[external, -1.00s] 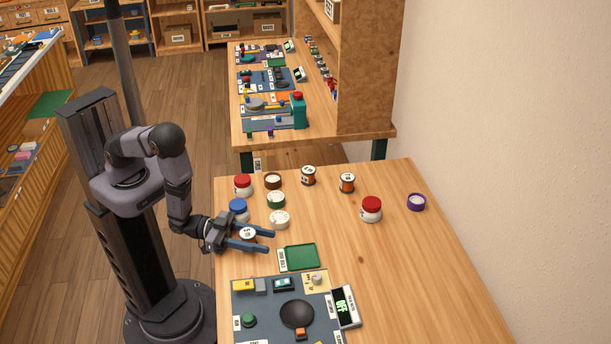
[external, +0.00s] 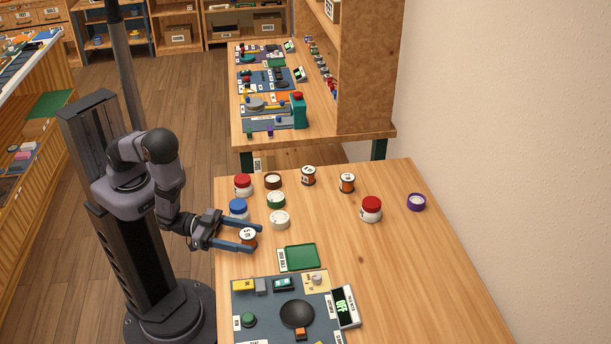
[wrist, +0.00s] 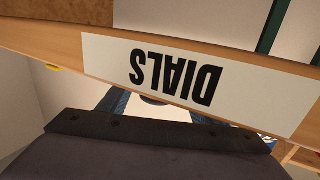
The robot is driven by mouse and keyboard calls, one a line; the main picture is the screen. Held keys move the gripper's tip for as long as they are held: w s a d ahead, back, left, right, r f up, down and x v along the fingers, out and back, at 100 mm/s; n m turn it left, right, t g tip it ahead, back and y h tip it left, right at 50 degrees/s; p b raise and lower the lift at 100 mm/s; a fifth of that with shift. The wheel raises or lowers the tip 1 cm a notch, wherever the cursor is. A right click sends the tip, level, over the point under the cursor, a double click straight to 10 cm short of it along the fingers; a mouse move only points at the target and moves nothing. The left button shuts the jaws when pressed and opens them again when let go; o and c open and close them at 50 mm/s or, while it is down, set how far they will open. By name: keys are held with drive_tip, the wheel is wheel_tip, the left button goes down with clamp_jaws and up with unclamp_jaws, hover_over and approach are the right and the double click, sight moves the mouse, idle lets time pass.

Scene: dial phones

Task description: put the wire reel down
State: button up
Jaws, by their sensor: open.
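The wire reel (external: 248,235) has a white labelled top and an orange-brown side. In the external view it stands upright on the table near the left edge. My gripper (external: 256,238) is open, with one blue finger on the far side of the reel and the other along its near side. I cannot tell whether either finger touches it. In the wrist view a large white DIALS sign (wrist: 185,75) fills much of the picture, and only small parts of the blue fingers show behind my dark wrist part.
A blue-lidded jar (external: 238,207) and a cream-topped container (external: 280,220) stand close to the gripper. A green tray (external: 302,257) lies to the right of the reel, with a dial panel (external: 265,300) in front. The table's right half is mostly clear.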

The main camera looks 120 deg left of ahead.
drive_tip(key=shift+s+d+r+p, duration=0.15)
drive_tip(key=shift+s+d+p, duration=0.15)
drive_tip(key=shift+s, duration=0.35)
drive_tip(key=shift+o, duration=0.4)
drive_tip(key=shift+p+v, duration=0.8)
drive_tip(key=shift+a, duration=0.1)
